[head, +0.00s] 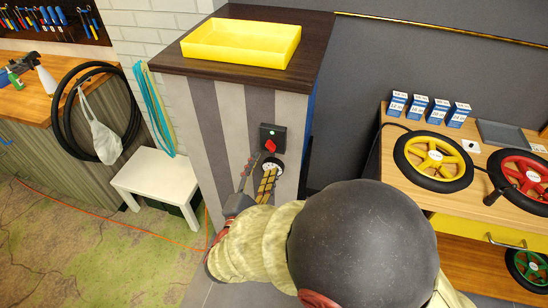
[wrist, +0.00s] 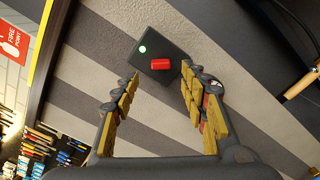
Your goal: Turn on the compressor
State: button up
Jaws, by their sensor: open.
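A black switch box (head: 273,133) with a red knob (head: 270,146) is on the striped grey front of the pillar-like counter. The wrist view shows the box (wrist: 178,46) tilted, with its red knob (wrist: 161,64) and a lit green light (wrist: 142,49). My gripper (head: 267,172) is just below the box in the head view. In the wrist view my gripper (wrist: 160,74) is open and empty, with its yellow-padded fingers on either side of the knob. I cannot tell whether they touch the box. The compressor's body is not clearly identifiable.
A yellow tray (head: 243,42) sits on the counter top. A white stool (head: 157,182) stands left, with an orange hose (head: 110,225) on the floor. A wooden bench (head: 480,207) with wheels and small blue boxes is at right.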

aim_at(271, 149)
jog(key=b+x, duration=0.1)
jog(key=x, duration=0.6)
jog(key=shift+w+d, duration=0.1)
jog(key=shift+w, duration=0.15)
jog(key=c, duration=1.1)
grip_shut()
